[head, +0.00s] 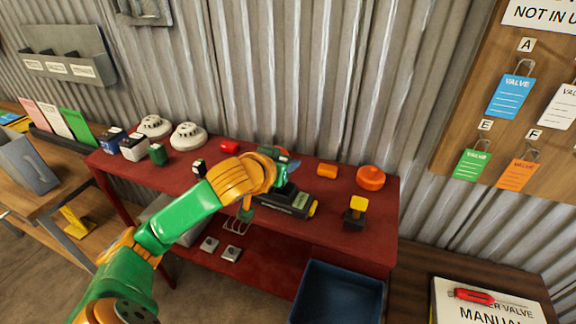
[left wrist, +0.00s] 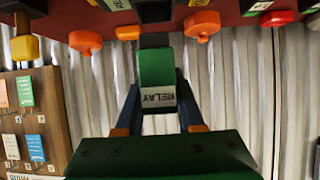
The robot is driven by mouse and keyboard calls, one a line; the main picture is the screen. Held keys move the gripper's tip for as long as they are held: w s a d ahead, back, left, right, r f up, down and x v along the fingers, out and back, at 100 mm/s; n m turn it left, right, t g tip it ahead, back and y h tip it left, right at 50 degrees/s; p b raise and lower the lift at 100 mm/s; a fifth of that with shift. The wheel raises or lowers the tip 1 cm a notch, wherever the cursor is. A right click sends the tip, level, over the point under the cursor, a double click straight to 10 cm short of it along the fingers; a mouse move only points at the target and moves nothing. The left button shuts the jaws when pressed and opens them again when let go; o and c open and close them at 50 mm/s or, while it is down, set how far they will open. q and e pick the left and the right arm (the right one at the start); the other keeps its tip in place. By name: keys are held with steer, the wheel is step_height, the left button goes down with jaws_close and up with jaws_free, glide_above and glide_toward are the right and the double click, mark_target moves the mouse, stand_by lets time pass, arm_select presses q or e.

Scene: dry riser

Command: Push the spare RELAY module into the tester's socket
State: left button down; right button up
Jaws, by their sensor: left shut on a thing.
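The RELAY module (left wrist: 156,68) is a green block with a white label reading RELAY, upside down in the left wrist view. My left gripper (left wrist: 157,103) is shut on it, a finger on each side. In the head view my left gripper (head: 286,166) is over the red bench, mostly behind my own wrist; the module is not clear there. The tester (head: 290,201) is a dark box with a pale label on the bench, just below the gripper. It shows at the top of the left wrist view (left wrist: 154,12). The socket and any contact with it cannot be made out.
The red bench (head: 228,168) also holds white smoke detectors (head: 188,136), a small green block (head: 157,154), an orange cylinder (head: 327,170), an orange dome (head: 371,178) and a yellow-topped black device (head: 355,212). A blue bin (head: 340,292) stands below its front. Corrugated wall is behind.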

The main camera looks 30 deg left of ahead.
mark_target(289, 187)
arm_select(q)
steer(key=w+f, duration=0.2)
steer(key=shift+w+a+f, duration=0.15)
steer(key=shift+a+f, duration=0.15)
steer(key=shift+f, duration=0.05)
steer(key=f, duration=0.2)
steer(key=shift+s+d+f, duration=0.15)
steer(key=shift+s+f, duration=0.15)
steer(key=shift+s+d, duration=0.1)
steer(key=shift+s, duration=0.1)
steer(key=shift+w, duration=0.1)
steer(key=c, duration=0.5)
jaws_free()
steer(key=shift+w+a+f, duration=0.3)
steer(key=shift+w, duration=0.15)
steer(key=shift+s+d+r, duration=0.2)
steer(key=shift+s+r, duration=0.1)
steer(key=shift+s, duration=0.1)
steer(key=v, duration=0.4)
steer(key=shift+s+r, duration=0.15)
steer(key=shift+s, duration=0.15)
steer(key=p+v, duration=0.7)
steer(key=p, duration=0.3)
steer(key=shift+r, duration=0.1)
steer(key=shift+w+a, duration=0.1)
steer(key=shift+w, duration=0.05)
